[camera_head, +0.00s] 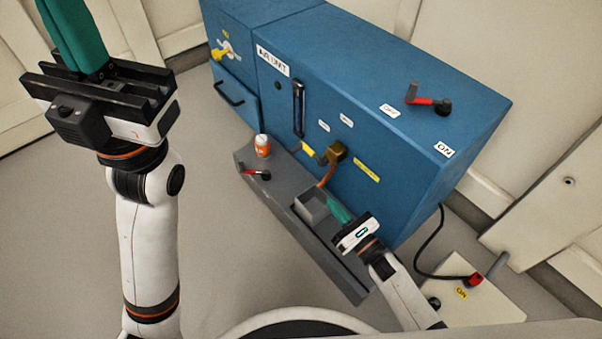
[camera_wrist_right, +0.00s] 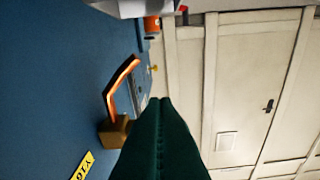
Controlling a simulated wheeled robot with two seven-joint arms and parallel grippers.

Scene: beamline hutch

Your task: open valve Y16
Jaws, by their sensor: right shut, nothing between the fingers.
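Valve Y16 is a brass block on the blue cabinet's front with an orange lever (camera_head: 327,173); the lever slants down and left from the block (camera_head: 338,152). In the right wrist view the lever (camera_wrist_right: 119,83) and the yellow Y16 label (camera_wrist_right: 83,166) are left of my fingers. That label (camera_head: 367,171) is right of the valve in the head view. My right gripper (camera_head: 332,202) is shut and empty, just below the lever's end; I cannot tell whether they touch. In the wrist view its green fingers (camera_wrist_right: 159,102) lie together. My left gripper (camera_head: 72,25) is raised far left; its tips are cut off.
The blue cabinet (camera_head: 300,25) carries other red-handled and yellow-handled valves. A grey ledge (camera_head: 282,207) before it holds an orange-and-white can (camera_head: 262,146), a red lever (camera_head: 256,173) and an open grey box (camera_head: 308,203). A black cable (camera_head: 427,274) runs at the right. Floor at the left is clear.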

